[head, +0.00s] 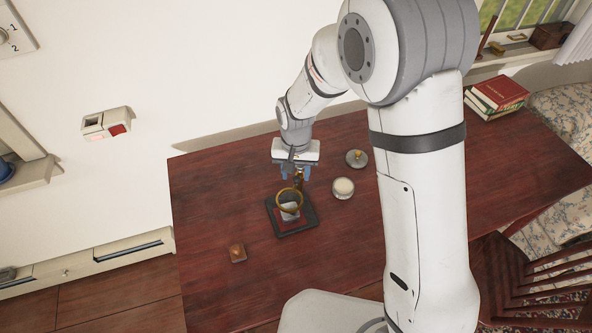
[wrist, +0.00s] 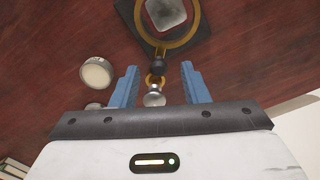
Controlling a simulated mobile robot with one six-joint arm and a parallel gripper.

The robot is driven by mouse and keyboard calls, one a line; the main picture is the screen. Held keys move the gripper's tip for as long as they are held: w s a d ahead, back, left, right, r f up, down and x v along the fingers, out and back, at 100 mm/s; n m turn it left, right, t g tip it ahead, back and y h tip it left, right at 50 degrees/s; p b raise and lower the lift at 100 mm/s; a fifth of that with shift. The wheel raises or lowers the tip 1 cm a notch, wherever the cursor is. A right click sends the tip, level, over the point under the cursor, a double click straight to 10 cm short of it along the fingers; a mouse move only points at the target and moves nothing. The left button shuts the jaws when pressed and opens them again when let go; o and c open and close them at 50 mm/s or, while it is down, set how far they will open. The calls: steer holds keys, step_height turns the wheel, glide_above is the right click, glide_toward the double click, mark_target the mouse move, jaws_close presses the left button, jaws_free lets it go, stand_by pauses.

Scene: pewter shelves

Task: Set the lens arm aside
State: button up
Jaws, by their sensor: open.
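The lens arm shows as a brass ring (head: 278,206) with a jointed stem, over a dark square base (head: 299,229) on the table. In the wrist view the ring (wrist: 178,48) joins a black ball joint and a silver knob (wrist: 154,98) below it. A pale grey block (head: 289,212) lies under the ring. My gripper (head: 293,176) is open just behind the ring. In the wrist view the stem and knob lie between the blue fingers of my gripper (wrist: 159,69), with gaps on both sides. I cannot tell their height difference.
A white round tin (head: 344,187) and a grey disc with a brass knob (head: 357,159) lie to the right. Books (head: 497,93) sit far right. The red-brown table (head: 215,195) is clear on the left.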

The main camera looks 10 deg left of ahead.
steer(key=shift+d+f, duration=0.1)
steer(key=shift+f, duration=0.45)
jaws_close()
stand_by(0.5)
